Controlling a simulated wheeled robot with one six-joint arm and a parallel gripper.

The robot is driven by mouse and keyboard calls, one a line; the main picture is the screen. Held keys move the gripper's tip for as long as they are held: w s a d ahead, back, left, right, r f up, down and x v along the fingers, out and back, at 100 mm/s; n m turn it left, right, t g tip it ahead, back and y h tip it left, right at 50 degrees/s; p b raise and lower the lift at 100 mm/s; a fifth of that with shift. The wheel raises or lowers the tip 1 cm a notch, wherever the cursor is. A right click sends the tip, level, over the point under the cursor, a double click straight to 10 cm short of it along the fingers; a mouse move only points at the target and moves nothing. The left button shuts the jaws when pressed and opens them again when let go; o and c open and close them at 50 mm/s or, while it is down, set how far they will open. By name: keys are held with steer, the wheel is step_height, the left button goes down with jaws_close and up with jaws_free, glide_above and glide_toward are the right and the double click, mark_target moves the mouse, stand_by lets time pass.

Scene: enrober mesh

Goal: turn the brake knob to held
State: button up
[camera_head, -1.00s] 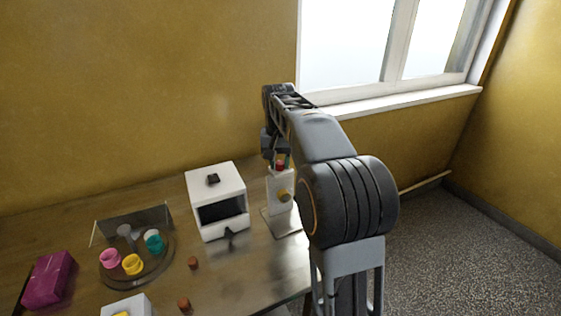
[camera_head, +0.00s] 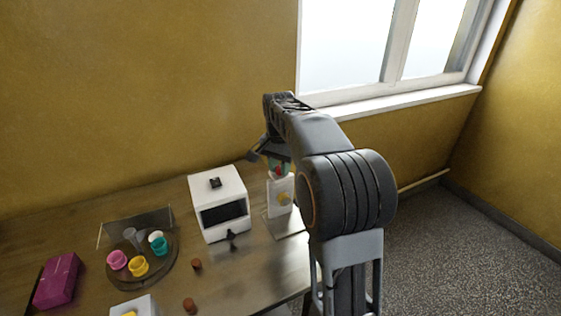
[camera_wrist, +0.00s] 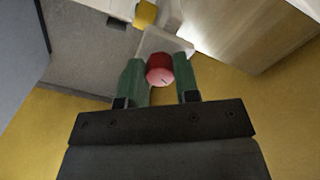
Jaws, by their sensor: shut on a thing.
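A white upright stand (camera_head: 272,192) on a flat plate (camera_head: 288,224) is at the right end of the table. It has a red knob (camera_wrist: 159,68) at its top and a yellow knob (camera_head: 284,198) on its front. My gripper (camera_wrist: 160,80) has its green fingers on either side of the red knob and is shut on it. The red knob's round end, with a small dark mark, faces the wrist camera. In the head view my gripper (camera_head: 279,168) is above the stand, and the red knob (camera_head: 278,171) is partly hidden. No label naming the brake knob is readable.
A white box machine (camera_head: 222,190) with a dark opening stands close left of the stand. A round tray (camera_head: 130,284) with coloured cups, a magenta box (camera_head: 57,280) and small brown pieces (camera_head: 190,305) are farther left. The window wall is behind.

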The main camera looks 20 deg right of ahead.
steer(key=m+p, duration=0.2)
steer(key=m, duration=0.4)
steer(key=shift+r+p, duration=0.15)
steer(key=shift+p, duration=0.2)
steer(key=shift+w+m+p, duration=0.1)
steer(key=shift+m+p, duration=0.75)
steer(key=shift+m, duration=2.25)
steer(key=o, duration=0.9)
step_height(320, 180, up, 14)
steer(key=shift+w+d+f+p, duration=0.1)
steer(key=shift+f+p, duration=0.1)
steer(key=shift+p, duration=0.15)
